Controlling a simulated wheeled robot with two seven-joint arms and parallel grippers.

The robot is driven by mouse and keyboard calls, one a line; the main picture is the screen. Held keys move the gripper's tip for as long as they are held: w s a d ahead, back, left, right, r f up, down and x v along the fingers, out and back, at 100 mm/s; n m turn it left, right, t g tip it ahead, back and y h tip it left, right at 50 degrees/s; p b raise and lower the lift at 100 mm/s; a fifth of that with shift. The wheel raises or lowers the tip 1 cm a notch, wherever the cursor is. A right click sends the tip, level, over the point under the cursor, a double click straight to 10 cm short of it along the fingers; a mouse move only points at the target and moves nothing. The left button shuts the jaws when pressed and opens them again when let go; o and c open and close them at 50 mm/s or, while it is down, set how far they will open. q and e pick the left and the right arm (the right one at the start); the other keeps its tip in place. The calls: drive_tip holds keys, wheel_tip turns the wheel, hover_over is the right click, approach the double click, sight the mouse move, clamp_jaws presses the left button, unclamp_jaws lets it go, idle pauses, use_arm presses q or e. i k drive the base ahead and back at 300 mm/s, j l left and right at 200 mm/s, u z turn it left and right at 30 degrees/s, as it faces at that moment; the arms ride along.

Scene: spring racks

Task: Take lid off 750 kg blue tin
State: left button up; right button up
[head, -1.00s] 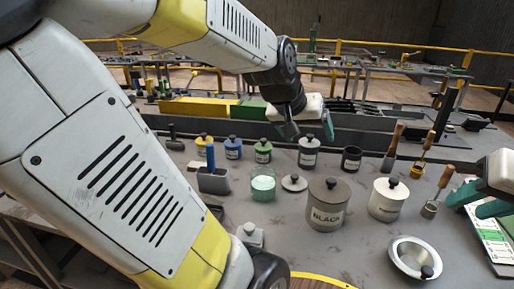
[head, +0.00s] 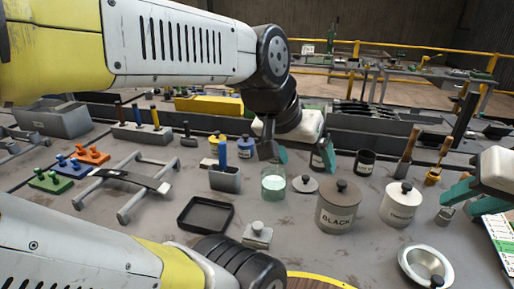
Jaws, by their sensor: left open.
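The small blue tin (head: 246,148) stands upright at the back of the grey bench, with its dark knobbed lid on. Its label is too small to read. My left gripper (head: 304,153) is open and empty, to the right of the blue tin. Its near-left finger hides the green tin's place, and its other teal finger overlaps a grey tin (head: 317,161). My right gripper (head: 474,198) is at the right edge, its teal fingers apart with nothing seen between them.
A yellow tin (head: 218,148) stands left of the blue one. In front are a grey holder (head: 225,180), a glass jar (head: 273,184), a loose lid (head: 305,184), a large black-labelled tin (head: 338,208) and a white tin (head: 399,204). A black tray (head: 205,214) lies front left.

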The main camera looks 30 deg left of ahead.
sight(245, 141)
drive_tip(key=u, duration=1.2)
